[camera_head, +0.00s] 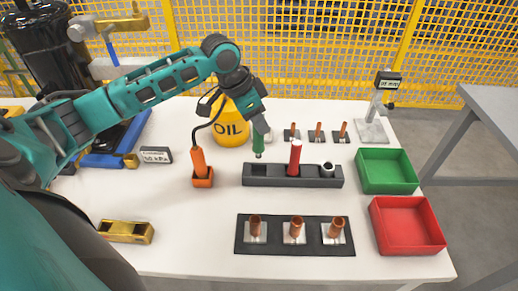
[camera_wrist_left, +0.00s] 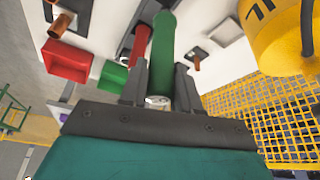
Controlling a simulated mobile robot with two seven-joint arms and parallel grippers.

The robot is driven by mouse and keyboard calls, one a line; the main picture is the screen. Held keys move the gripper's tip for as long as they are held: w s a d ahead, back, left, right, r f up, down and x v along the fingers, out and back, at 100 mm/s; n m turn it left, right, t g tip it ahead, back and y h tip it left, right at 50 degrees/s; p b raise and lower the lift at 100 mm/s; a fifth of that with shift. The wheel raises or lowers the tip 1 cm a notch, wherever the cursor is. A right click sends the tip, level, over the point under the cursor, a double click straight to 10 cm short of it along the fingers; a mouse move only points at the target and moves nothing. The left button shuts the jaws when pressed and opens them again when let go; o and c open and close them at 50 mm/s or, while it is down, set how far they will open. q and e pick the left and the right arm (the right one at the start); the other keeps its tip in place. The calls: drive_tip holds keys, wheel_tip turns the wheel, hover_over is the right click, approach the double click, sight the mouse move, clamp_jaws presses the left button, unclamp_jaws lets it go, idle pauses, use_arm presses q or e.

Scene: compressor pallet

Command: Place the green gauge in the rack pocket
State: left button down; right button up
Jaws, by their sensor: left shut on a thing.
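The green gauge (camera_head: 258,145) is a slim green cylinder, held upright above the left end of the dark rack (camera_head: 320,182). My left gripper (camera_head: 258,124) is shut on its upper part. In the left wrist view the green gauge (camera_wrist_left: 163,50) sits between the fingers of my left gripper (camera_wrist_left: 158,85). A red gauge (camera_head: 295,158) stands in the rack's middle pocket. The rack's right pocket holds a short piece with a pale ring top (camera_head: 327,168). My right gripper is not in view.
A yellow oil can (camera_head: 230,128) stands behind the gripper. An orange tool in a holder (camera_head: 202,178) is left of the rack. A green bin (camera_head: 387,170) and a red bin (camera_head: 407,225) are at right. A dark tray (camera_head: 275,245) with copper pieces lies in front.

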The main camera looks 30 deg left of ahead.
sight(258, 147)
use_arm(q)
wheel_tip(258, 147, down, 9)
drive_tip(key=shift+r+b, duration=0.1)
drive_tip(key=shift+b, duration=0.35)
drive_tip(key=c, duration=0.8)
unclamp_jaws()
drive_tip(key=p+v, duration=0.1)
drive_tip(key=v, duration=1.1)
